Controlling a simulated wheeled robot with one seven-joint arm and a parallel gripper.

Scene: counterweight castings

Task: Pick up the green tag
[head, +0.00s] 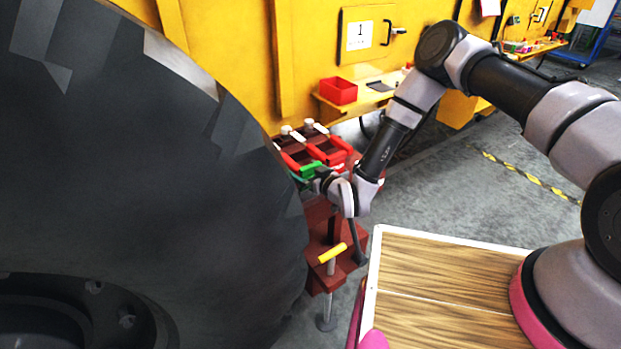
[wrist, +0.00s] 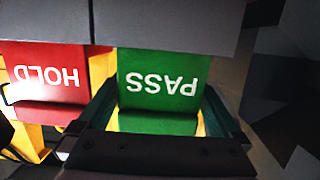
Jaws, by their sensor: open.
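The green tag (wrist: 165,85) shows in the wrist view with the word PASS upside down. Its upper edge meets a grey block (wrist: 165,28), and its lower part bends towards my gripper. My gripper (wrist: 160,118) is open, with one finger on each side of the tag's lower part. I cannot tell whether either finger touches it. In the head view my gripper (head: 316,180) is at the red stand beyond the large dark casting, with green showing beside it. The tag's outline is not clear there.
A red tag (wrist: 48,80) reading HOLD hangs just left of the green one. The large dark casting (head: 130,170) fills the left of the head view. A red bin (head: 338,91) sits on a yellow shelf. A yellow-handled clamp (head: 332,253) stands below my gripper.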

